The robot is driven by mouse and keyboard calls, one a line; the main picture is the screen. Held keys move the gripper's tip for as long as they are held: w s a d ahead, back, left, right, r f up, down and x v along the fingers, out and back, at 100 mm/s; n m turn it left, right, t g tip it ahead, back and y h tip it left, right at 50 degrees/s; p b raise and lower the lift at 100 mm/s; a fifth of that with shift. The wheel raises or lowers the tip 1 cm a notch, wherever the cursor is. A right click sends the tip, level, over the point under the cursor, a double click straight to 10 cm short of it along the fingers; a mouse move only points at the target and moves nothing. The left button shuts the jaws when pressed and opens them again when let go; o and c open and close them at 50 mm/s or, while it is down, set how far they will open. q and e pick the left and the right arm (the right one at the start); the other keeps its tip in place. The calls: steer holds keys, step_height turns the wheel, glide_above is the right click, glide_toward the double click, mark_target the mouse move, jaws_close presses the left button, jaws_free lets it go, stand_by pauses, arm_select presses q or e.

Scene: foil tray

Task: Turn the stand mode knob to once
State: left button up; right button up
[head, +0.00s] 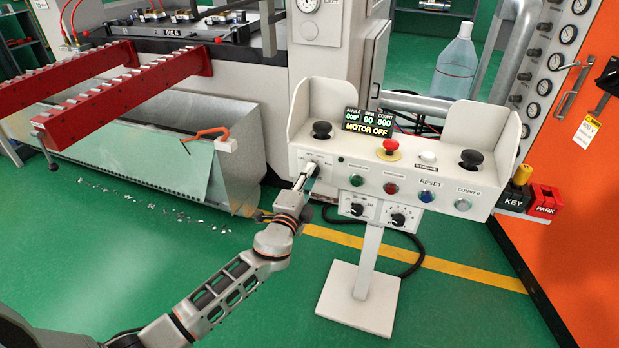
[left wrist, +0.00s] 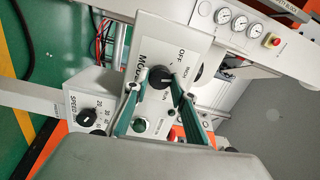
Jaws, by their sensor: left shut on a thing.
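The control stand (head: 425,178) is a white box on a post, with the mode knob on the left of its front panel. My left gripper (head: 308,174) reaches this spot and mostly hides the knob in the head view. In the left wrist view, the dark round mode knob (left wrist: 159,78) sits on a white panel labelled MODE, with OFF among the printed positions. The two green fingers of my left gripper (left wrist: 157,88) are on either side of the knob, shut on it. The exact position of its pointer is too small to tell. My right gripper is not in view.
A display (head: 368,122) on the stand reads MOTOR OFF. A red mushroom button (head: 390,146), black palm buttons and coloured push buttons are close by. Two lower knobs (head: 357,209) sit beneath the box. A red-railed press stands left; an orange cabinet (head: 560,230) stands right.

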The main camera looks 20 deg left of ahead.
arm_select(q)
steer(key=m, duration=0.6)
steer(key=shift+m+p, duration=0.3)
steer(key=shift+m, duration=0.1)
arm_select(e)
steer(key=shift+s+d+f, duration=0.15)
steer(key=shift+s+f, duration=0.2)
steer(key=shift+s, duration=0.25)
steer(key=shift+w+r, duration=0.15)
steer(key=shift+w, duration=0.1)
arm_select(q)
steer(key=o, duration=1.1)
steer(key=s, duration=1.2)
steer(key=shift+a+f, duration=0.2)
steer(key=shift+f, duration=0.05)
